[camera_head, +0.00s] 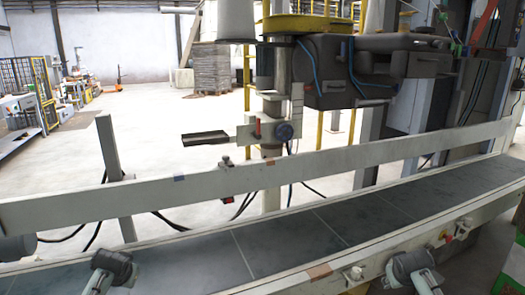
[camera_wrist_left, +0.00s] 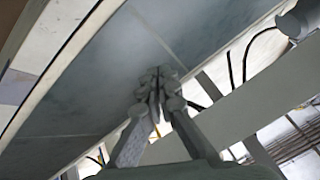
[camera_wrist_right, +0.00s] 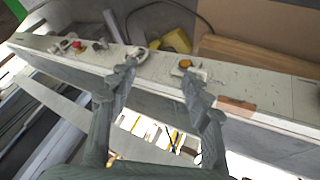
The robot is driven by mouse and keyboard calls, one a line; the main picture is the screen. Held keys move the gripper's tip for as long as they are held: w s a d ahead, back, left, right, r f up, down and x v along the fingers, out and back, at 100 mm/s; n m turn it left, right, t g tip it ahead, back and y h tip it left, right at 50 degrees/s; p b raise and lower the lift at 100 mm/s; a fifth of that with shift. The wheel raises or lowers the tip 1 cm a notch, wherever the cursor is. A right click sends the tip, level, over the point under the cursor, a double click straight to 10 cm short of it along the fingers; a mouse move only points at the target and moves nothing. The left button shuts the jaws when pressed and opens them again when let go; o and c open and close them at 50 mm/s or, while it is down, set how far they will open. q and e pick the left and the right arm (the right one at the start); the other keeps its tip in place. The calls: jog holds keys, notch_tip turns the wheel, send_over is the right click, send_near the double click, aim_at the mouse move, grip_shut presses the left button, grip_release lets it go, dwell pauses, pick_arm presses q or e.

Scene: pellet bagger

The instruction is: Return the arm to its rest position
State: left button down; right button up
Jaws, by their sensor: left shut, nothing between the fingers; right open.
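My left gripper (camera_wrist_left: 157,80) shows in the left wrist view with its fingers together and nothing between them. Its tips appear in front of the dark conveyor belt (camera_wrist_left: 82,95); I cannot tell the gap to it. My right gripper (camera_wrist_right: 160,62) shows in the right wrist view with its fingers spread and empty. Its tips appear over the pale side rail (camera_wrist_right: 285,108), near an orange knob (camera_wrist_right: 185,64). Whether the fingers touch the rail is unclear. In the head view I cannot clearly make out either gripper's fingers.
The conveyor belt (camera_head: 275,245) runs across the front and looks empty. A long pale guide rail (camera_head: 120,195) stands along its far side. Behind it is the dark bagging machine (camera_head: 345,75) with a small bracketed plate (camera_head: 205,138). Open floor (camera_head: 150,115) lies at the back left.

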pick_arm(q)
jog(key=s+d+f+g+h, duration=0.1)
jog(key=s+d+f, duration=0.2)
jog(key=s, duration=0.8)
jog(key=s+d+f+g, duration=0.1)
jog(key=s+d+f, duration=0.3)
jog(key=s, duration=0.7)
jog(key=s+d+f+g+h, duration=0.1)
jog(key=s+d+f, duration=0.3)
jog(key=s+f, duration=0.3)
jog(key=s, duration=0.4)
jog(key=shift+s+m+h, duration=0.3)
jog(key=shift+s+m, duration=0.05)
jog(key=shift+m, duration=0.05)
pick_arm(e)
jog(key=s+a+f+g, duration=0.1)
jog(key=s+a+f, duration=0.2)
jog(key=s, duration=0.8)
jog(key=s+a+f+g+y, duration=0.1)
jog(key=s+a+f, duration=0.3)
jog(key=s, duration=0.7)
jog(key=s+a+f+g+y, duration=0.1)
jog(key=s+a+f, duration=0.3)
jog(key=s+f, duration=0.3)
jog(key=s, duration=0.4)
jog(key=shift+s+n, duration=0.35)
jog(key=shift+n, duration=0.05)
pick_arm(q)
jog(key=shift+d, duration=0.1)
